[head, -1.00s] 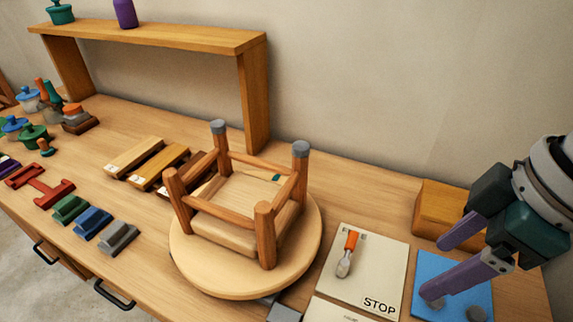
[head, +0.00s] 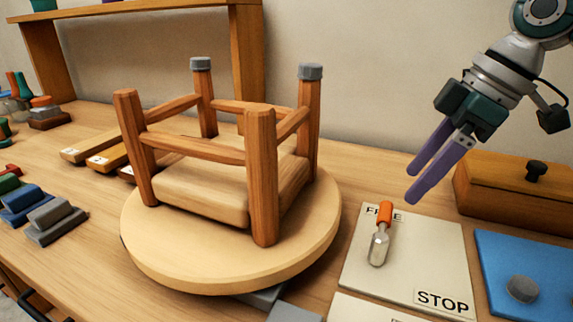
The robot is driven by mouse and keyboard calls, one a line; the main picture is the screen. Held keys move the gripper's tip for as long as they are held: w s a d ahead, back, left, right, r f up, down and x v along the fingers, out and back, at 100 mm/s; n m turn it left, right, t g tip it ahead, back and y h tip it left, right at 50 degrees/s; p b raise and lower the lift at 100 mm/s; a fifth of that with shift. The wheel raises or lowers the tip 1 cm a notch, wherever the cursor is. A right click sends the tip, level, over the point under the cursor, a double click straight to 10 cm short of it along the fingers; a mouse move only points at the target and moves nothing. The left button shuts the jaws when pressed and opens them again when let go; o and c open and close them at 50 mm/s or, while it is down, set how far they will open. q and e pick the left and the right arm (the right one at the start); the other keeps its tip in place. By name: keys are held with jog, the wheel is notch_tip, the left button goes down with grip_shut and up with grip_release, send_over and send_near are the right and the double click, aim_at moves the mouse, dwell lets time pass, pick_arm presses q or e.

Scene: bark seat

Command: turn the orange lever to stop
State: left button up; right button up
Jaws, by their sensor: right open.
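The orange lever (head: 385,213) sits on a cream plate (head: 418,262), its orange grip over the FREE label at the plate's top left. Its metal end (head: 378,249) points toward the front. The STOP label (head: 441,301) is at the plate's lower right, away from the grip. My right gripper (head: 410,186) hangs above and slightly right of the lever's grip. Its two purple fingers are apart with nothing between them, not touching the lever. My left gripper does not show.
An upturned wooden stool (head: 212,190) stands on a round turntable (head: 185,277) left of the plate. A wooden box (head: 515,195) with a dark knob and a blue mat (head: 530,270) with a grey disc lie to the right. Another cream plate (head: 362,310) is in front.

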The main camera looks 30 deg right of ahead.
aim_at(388, 210)
jog(key=b+x, duration=0.1)
jog(key=x, duration=0.5)
jog(key=shift+w+a+f, duration=0.1)
jog(key=shift+f, duration=0.2)
jog(key=shift+c, duration=0.3)
grip_shut()
